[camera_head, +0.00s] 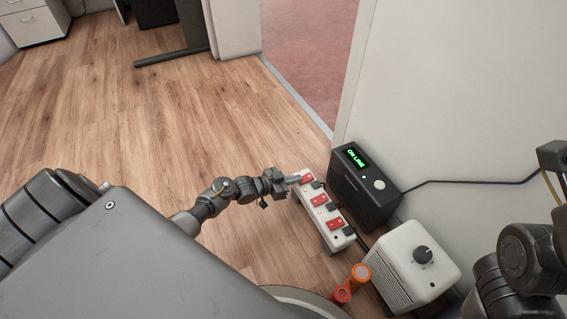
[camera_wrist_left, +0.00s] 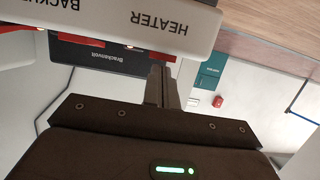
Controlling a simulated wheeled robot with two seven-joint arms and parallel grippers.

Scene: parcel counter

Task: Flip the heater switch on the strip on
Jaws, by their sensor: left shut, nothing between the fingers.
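The white power strip (camera_head: 322,228) lies on the floor with three red switches and dark plugs along it. Its far switch (camera_head: 307,178) is beside my left gripper (camera_head: 293,180). In the left wrist view the strip's edge (camera_wrist_left: 105,20) fills the top, with the upside-down labels HEATER and, partly cut off, BACKUP. My left fingers (camera_wrist_left: 162,85) are shut and empty, tips close to a red switch edge near the HEATER label. Whether they touch it, and the switch's position, I cannot tell. My right gripper is out of view; only parts of my right arm show at the right.
A black box (camera_head: 372,200) with a green ON LINE display stands right of the strip. A white heater-like box (camera_head: 405,262) with a dark knob is nearer. A wall rises at right; wooden floor is open at left.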

